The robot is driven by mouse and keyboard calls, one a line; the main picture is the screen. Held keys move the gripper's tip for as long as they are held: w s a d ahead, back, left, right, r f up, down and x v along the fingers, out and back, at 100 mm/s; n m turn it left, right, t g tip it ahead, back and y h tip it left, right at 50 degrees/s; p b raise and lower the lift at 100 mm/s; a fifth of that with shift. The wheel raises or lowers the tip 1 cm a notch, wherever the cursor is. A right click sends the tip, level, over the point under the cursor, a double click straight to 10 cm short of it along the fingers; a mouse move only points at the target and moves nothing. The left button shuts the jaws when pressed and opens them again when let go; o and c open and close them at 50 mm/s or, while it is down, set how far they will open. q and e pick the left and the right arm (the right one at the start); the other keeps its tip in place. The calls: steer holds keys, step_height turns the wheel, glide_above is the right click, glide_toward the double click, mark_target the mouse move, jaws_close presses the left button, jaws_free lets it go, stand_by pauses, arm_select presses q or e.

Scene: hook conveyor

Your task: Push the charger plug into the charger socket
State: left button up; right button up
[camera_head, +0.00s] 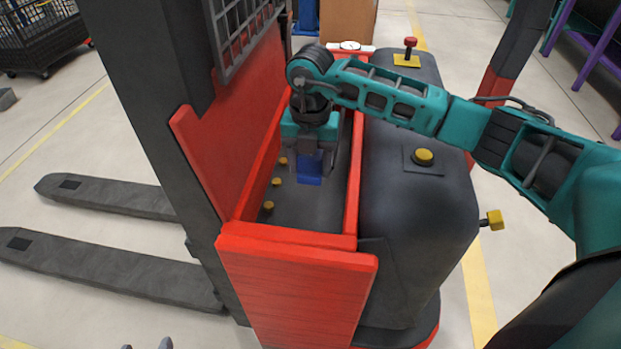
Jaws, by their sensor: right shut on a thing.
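My right gripper (312,158) reaches down into the red-framed bay of the stacker truck, pointing downward. It is shut on a blue block (309,178), which looks like the charger plug. The fingers partly cover it. I cannot make out the charger socket apart from this blue shape, nor tell whether the plug touches anything below. Small grey tips (165,343) at the bottom edge look like part of my left gripper; most of it is outside the picture.
The bay has red walls (352,190) close on both sides and a dark floor. Yellow knobs (268,206) line its left side. A dark rounded housing (425,210) with a yellow button (424,156) stands to the right. Two forks (110,265) extend left.

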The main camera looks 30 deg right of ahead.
arm_select(q)
steer(key=shift+s+a+p, duration=0.35)
steer(key=shift+a+p, duration=0.15)
steer(key=shift+p, duration=0.05)
arm_select(e)
step_height(320, 180, up, 12)
steer(key=shift+f, duration=0.2)
arm_select(q)
steer(key=shift+r, duration=0.15)
